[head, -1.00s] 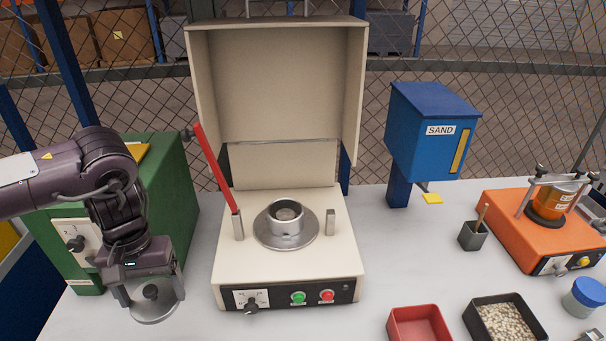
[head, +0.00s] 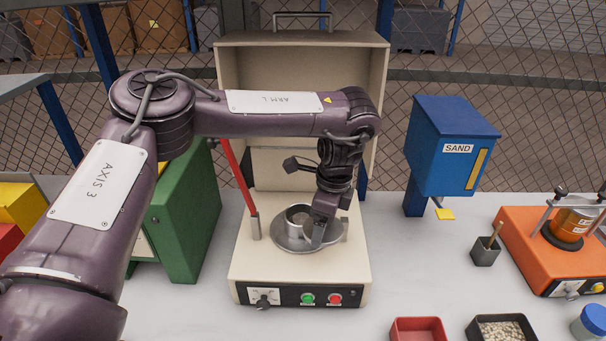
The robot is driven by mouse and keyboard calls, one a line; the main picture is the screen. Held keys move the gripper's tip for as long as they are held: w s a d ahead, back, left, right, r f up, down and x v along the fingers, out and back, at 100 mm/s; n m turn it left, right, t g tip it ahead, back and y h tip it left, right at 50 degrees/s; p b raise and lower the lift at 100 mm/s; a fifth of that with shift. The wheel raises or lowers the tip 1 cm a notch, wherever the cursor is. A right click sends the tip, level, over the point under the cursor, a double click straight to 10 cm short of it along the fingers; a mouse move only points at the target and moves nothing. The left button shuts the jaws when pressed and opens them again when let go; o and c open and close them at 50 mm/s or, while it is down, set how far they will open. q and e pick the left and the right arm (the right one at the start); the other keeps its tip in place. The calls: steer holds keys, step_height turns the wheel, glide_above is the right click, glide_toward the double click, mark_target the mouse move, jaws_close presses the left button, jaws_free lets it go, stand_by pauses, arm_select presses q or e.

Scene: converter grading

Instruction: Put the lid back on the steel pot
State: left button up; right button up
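The steel pot (head: 293,212) stands upright on the cream machine; its round mouth shows in part. My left gripper (head: 317,234) is at the pot's right front side, with its fingers pointing down. The lid is a round steel plate with a knob. It is gone from the table at the left, and a grey plate edge (head: 335,238) shows under the fingers. I take this as the lid in my shut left gripper, though it blends with the pot's flange (head: 278,236). The fingers' contact is hidden. My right gripper is not in view.
The cream machine (head: 255,272) has a raised hood (head: 300,65) behind the pot and a red lever (head: 237,175) at the left. A green box (head: 190,225) stands left. A sand dispenser (head: 452,145) and an orange machine (head: 530,245) stand right. Trays lie at front right.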

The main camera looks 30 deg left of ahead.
arm_select(q)
steer(key=w+a+m+p, duration=0.1)
steer(key=m, duration=0.2)
steer(key=w+a+r+m, duration=0.1)
steer(key=m, duration=0.2)
steer(key=w+m+t+p, duration=0.1)
steer(key=m, duration=0.1)
steer(key=shift+w+a+r+m+p, duration=0.25)
steer(key=shift+a+r+m+p, duration=0.1)
steer(key=shift+a+r+m, duration=0.05)
steer(key=w+a+f+m, duration=0.1)
steer(key=a+m, duration=0.1)
steer(key=m, duration=0.2)
steer(key=w+a+f+m+h, duration=0.1)
steer(key=a+m, duration=0.1)
steer(key=m, duration=0.3)
steer(key=w+a+f+m, duration=0.1)
steer(key=a+f+m, duration=0.1)
steer(key=m, duration=0.2)
steer(key=shift+t+h, duration=0.3)
steer(key=shift+f+b, duration=0.35)
steer(key=shift+f, duration=0.5)
steer(key=shift+r+p, duration=0.1)
steer(key=shift+p, duration=0.2)
steer(key=shift+f, duration=0.2)
stand_by(0.6)
steer(key=shift+w, duration=0.1)
